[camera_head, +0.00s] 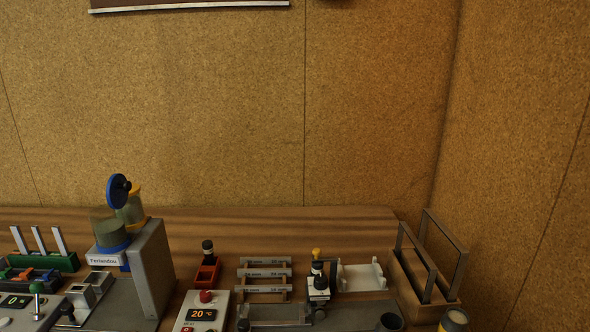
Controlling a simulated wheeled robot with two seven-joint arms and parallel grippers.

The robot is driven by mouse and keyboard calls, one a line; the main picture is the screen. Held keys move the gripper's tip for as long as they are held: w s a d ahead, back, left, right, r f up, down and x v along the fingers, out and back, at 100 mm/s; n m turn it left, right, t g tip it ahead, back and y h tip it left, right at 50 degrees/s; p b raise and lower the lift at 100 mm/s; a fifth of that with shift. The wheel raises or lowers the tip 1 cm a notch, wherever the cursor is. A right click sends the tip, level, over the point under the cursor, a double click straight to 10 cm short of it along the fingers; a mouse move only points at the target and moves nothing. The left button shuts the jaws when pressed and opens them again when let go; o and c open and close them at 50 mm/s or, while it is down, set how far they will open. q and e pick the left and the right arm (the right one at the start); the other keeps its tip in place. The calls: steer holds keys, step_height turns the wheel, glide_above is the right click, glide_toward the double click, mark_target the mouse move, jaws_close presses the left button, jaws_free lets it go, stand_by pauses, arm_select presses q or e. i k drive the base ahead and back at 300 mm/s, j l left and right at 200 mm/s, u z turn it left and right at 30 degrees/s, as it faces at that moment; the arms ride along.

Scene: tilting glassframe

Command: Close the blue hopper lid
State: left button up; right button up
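The blue hopper lid (118,192) is a round blue disc with a dark knob. It stands tilted up on edge, open, above the blue-ringed hopper (112,240) at the left of the bench. The hopper is a smoky cylinder on a white labelled block, beside a tall grey panel. A second hopper with yellow parts (132,210) stands just behind it, partly hidden. Neither of my grippers shows in this view.
The grey panel (153,265) rises right of the hopper. Several fixtures line the bench front: a red-buttoned display box (202,311), a rack (264,274), and a wooden tray with upright frames (421,290). The wooden bench (290,222) is bare along the back.

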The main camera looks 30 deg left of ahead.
mark_target(118, 188)
steer(key=u, duration=1.95)
steer(key=k+j+z, duration=0.2)
steer(key=i+j, duration=0.05)
steer(key=i, duration=0.05)
